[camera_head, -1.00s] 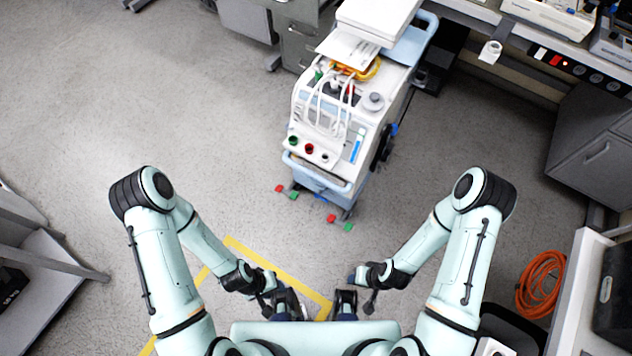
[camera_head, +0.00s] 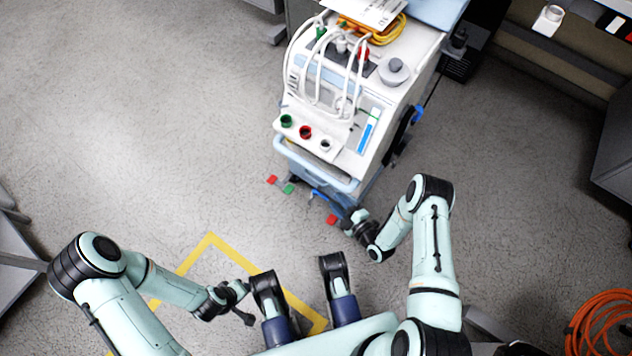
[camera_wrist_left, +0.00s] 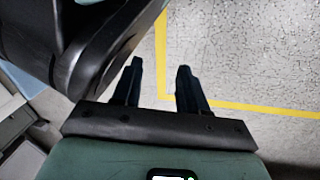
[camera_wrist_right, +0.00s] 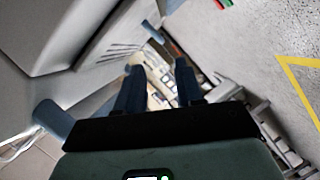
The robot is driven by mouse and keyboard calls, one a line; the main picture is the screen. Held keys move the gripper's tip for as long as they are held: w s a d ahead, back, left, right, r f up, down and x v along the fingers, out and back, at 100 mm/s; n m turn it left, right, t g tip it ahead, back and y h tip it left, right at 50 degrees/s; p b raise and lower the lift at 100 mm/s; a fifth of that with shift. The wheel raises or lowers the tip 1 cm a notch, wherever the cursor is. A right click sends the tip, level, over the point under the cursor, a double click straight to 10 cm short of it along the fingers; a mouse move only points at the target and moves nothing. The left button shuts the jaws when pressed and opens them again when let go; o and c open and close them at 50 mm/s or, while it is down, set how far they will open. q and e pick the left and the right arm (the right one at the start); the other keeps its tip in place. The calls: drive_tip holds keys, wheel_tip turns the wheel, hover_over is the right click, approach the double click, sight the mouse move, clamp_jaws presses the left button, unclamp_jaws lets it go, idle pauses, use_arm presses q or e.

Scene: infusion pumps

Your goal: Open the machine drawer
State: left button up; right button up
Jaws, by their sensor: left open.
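The machine (camera_head: 350,160) is a white and pale-blue wheeled unit ahead of me in the head view, with a blue front handle rail (camera_head: 315,168). Its drawer cannot be made out in the head view; the top and rail hide the lower front. My right gripper (camera_head: 350,217) is by the machine's lower front right corner. In the right wrist view its fingers (camera_wrist_right: 161,85) are apart with nothing between them, and pale machine panels (camera_wrist_right: 75,45) fill the left side. My left gripper (camera_head: 240,290) is open and empty over the floor, away from the machine; its fingers show in the left wrist view (camera_wrist_left: 157,82).
White hoses (camera_head: 318,70) arch over the machine's top. A yellow floor line (camera_head: 210,237) lies before me. An orange hose coil (camera_head: 600,325) is at the lower right. The floor left of the machine is clear.

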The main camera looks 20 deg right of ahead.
use_arm(q)
drive_tip(key=s+f+g+b, duration=0.2)
drive_tip(key=s+f+b, duration=0.1)
drive_tip(key=s, duration=0.4)
drive_tip(key=shift+s+a+f+n+g+b, duration=0.35)
drive_tip(key=shift+s+a+f+g, duration=0.1)
drive_tip(key=shift+f, duration=0.35)
use_arm(e)
drive_tip(key=shift+x, duration=5.6)
use_arm(q)
drive_tip(key=shift+w, duration=0.1)
use_arm(e)
clamp_jaws()
